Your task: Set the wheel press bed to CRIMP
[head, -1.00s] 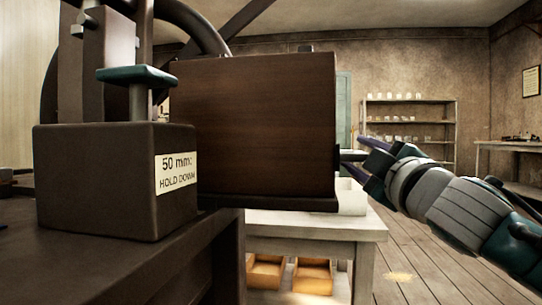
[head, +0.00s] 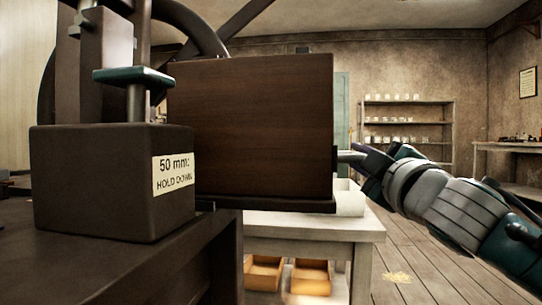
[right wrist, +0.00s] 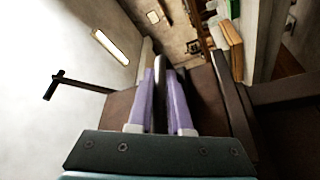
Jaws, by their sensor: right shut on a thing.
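The press shows a large dark wheel rim (head: 207,28) behind a brown box-like body (head: 255,125) in the head view. A dark block (head: 100,190) at the left carries the label "50 mm: HOLD DOWN" (head: 173,174), with a teal plate (head: 133,76) above it. My right gripper (head: 350,157) is at the right side of the brown body. In the right wrist view its purple fingers (right wrist: 160,95) are shut on a dark upright bar (right wrist: 160,75). The bar's full shape is hidden. No CRIMP mark is visible. My left gripper is out of view.
A pale table (head: 300,226) stands behind the press, with orange bins (head: 310,277) beneath. A shelf (head: 407,128) with white items is at the back. The wooden floor at the right is clear apart from a small yellowish patch (head: 397,277).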

